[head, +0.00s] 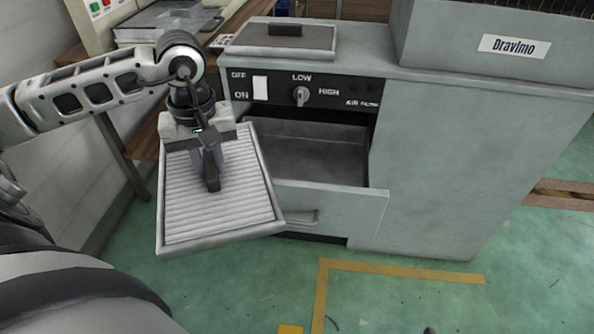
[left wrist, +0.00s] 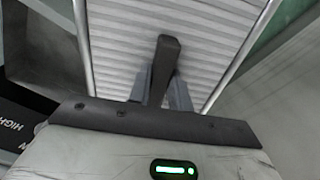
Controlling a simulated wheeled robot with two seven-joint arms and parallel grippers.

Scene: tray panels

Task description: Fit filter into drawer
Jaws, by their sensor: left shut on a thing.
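The filter (head: 240,215) is a flat panel with white pleats and a grey frame. My left gripper (head: 212,178) is shut on its dark handle and holds it in front and to the left of the drawer, tilted in the picture. In the left wrist view the pleats of the filter (left wrist: 208,50) fill the top, with the handle (left wrist: 166,55) between the fingers of the left gripper (left wrist: 163,88). The drawer (head: 335,205) is pulled open in the grey machine and looks empty inside. The filter hides its left front part.
The grey machine (head: 470,150) has a control panel (head: 305,92) above the drawer and a lid (head: 285,38) on top. A wooden bench (head: 135,125) stands behind my left arm. The green floor (head: 400,300) in front is clear, with yellow markings.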

